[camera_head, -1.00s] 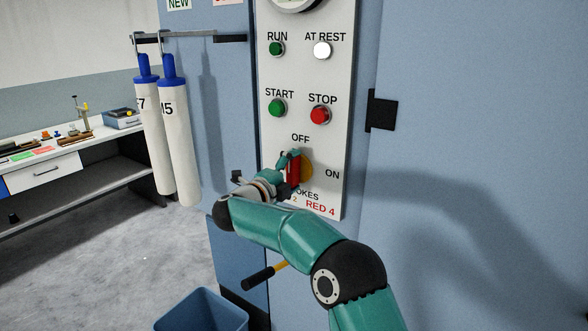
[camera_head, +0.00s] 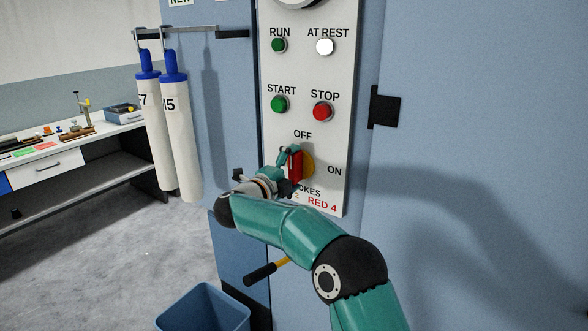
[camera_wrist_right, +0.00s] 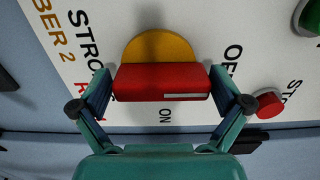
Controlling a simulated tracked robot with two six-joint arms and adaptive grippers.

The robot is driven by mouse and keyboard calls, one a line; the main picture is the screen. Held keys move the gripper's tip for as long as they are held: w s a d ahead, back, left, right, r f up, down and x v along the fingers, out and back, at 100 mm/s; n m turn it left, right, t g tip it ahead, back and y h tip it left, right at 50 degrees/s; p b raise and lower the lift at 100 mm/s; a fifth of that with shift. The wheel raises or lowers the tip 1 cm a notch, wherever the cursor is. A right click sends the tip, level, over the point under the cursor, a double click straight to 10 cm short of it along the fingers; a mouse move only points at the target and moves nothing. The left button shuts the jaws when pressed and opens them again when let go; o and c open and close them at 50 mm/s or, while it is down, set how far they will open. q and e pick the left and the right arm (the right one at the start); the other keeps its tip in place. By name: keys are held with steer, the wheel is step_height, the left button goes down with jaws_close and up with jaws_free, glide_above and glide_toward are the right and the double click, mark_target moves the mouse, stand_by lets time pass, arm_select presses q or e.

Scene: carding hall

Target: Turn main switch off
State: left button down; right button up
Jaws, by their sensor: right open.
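The main switch is a red handle (camera_head: 296,168) on a yellow disc (camera_head: 308,168), low on the white control panel. The handle stands upright in the head view, its top end toward the OFF label and not toward ON. In the right wrist view the red handle (camera_wrist_right: 160,82) lies crosswise, with a white mark at its end on the OFF side. My right gripper (camera_head: 287,172) is open at the switch; its fingers (camera_wrist_right: 160,80) stand at the two ends of the handle. I cannot tell whether they touch it. My left gripper is out of view.
Above the switch are the green START button (camera_head: 279,104), red STOP button (camera_head: 322,111) and RUN and AT REST lamps. Two white rolls (camera_head: 178,130) hang to the left. A black hinge (camera_head: 385,107) sits right of the panel. A blue bin (camera_head: 203,308) stands below.

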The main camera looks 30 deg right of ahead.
steer(key=v, duration=1.2)
steer(key=shift+w+f, duration=0.15)
